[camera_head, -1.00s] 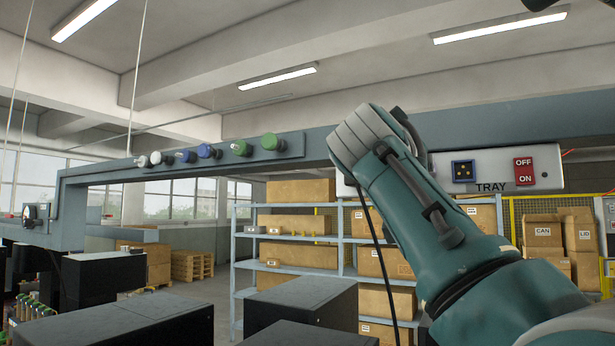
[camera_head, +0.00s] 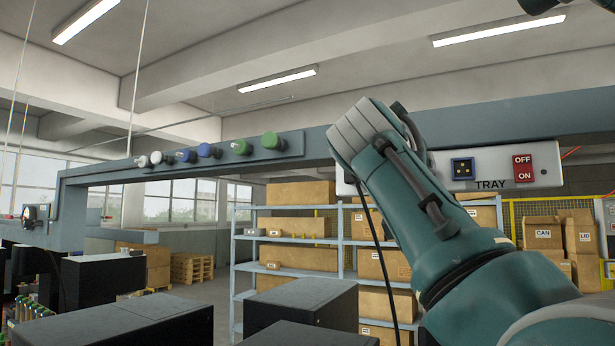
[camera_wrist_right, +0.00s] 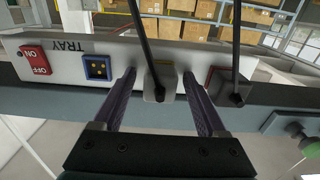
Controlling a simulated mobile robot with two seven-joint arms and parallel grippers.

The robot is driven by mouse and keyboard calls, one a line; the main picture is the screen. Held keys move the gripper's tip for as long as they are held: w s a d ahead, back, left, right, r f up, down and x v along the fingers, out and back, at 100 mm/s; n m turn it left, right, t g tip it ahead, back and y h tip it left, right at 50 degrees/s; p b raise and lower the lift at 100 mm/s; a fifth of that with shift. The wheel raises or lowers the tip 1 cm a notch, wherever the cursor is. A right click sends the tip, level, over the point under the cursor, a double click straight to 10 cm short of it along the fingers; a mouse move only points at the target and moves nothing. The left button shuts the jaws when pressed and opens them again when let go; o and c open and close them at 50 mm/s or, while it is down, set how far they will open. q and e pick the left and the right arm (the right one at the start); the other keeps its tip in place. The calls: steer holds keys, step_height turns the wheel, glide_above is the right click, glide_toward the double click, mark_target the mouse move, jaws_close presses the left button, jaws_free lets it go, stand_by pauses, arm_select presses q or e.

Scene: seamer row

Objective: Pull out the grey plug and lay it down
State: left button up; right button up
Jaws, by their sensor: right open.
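The grey plug (camera_wrist_right: 159,88) sits in the white panel (camera_wrist_right: 72,62) marked TRAY, with a black cable running from it. My right gripper (camera_wrist_right: 159,76) is open, with one finger on each side of the plug; in the wrist view I see a gap on both sides. A dark plug (camera_wrist_right: 231,90) with its own cable sits beside it, just outside the right-hand finger. In the head view my right arm hides both plugs and the gripper; the white panel (camera_head: 539,160) shows behind it. My left gripper is not in view.
An empty blue socket (camera_wrist_right: 97,67) and a red OFF/ON switch (camera_wrist_right: 35,60) are on the same panel. The grey beam (camera_head: 315,146) carries several coloured knobs to the left. Dark boxes (camera_head: 320,298) stand below, with a shelf of cartons (camera_head: 295,222) behind.

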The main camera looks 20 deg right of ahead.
jaws_close()
stand_by(0.7)
steer(key=shift+s+a, duration=0.1)
steer(key=shift+a, duration=0.15)
steer(key=shift+b+v, duration=0.8)
steer(key=shift+v, duration=1.9)
steer(key=shift+s+f, duration=0.1)
